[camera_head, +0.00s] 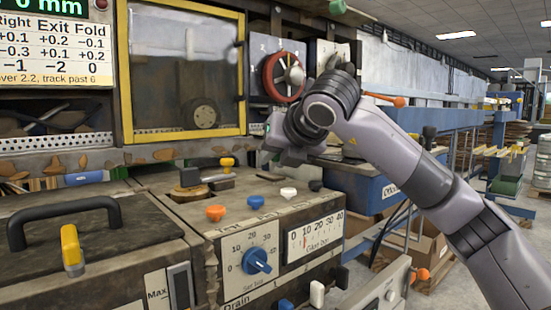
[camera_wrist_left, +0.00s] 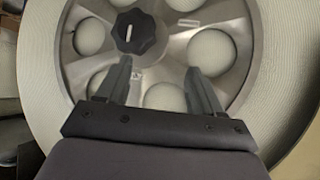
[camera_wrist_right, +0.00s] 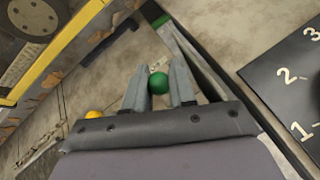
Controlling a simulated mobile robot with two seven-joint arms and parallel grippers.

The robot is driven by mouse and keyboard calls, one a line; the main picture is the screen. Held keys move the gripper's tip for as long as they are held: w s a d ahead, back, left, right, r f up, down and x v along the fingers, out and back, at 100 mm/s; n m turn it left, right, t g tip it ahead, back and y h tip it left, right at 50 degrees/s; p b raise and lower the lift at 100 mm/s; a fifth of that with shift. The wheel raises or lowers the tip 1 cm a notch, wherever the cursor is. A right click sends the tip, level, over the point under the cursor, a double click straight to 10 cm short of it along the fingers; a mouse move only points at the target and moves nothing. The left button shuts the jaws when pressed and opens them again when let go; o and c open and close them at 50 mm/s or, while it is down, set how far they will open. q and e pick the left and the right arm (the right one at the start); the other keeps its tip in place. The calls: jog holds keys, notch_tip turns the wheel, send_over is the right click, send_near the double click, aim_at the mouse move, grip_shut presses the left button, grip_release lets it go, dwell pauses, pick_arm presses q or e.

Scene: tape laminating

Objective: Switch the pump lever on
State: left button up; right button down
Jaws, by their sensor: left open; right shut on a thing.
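A green ball knob (camera_wrist_right: 158,83), which looks like the end of the pump lever, sits between the fingertips of my right gripper (camera_wrist_right: 156,72) in the right wrist view. The gripper is shut on it. The lever's stem is mostly hidden and I cannot tell its position. In the head view, my right gripper (camera_head: 270,145) is at the machine front, below the yellow-framed window, and hides the knob. My left gripper (camera_wrist_left: 161,75) shows only in its wrist view. It is open and empty, in front of a spoked reel (camera_wrist_left: 268,60) with a black knob (camera_wrist_left: 133,31).
Orange (camera_head: 215,212), blue (camera_head: 255,201) and white (camera_head: 288,193) knobs stand on the control box top, with a blue dial (camera_head: 257,260) on its front. A yellow knob (camera_head: 227,162) is left of my right gripper. A red handwheel (camera_head: 283,77) is above it.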

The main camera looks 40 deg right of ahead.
jog(key=shift+r, duration=0.1)
jog(key=c, duration=1)
grip_release()
jog(key=shift+o, duration=0.2)
jog(key=shift+v, duration=3.6)
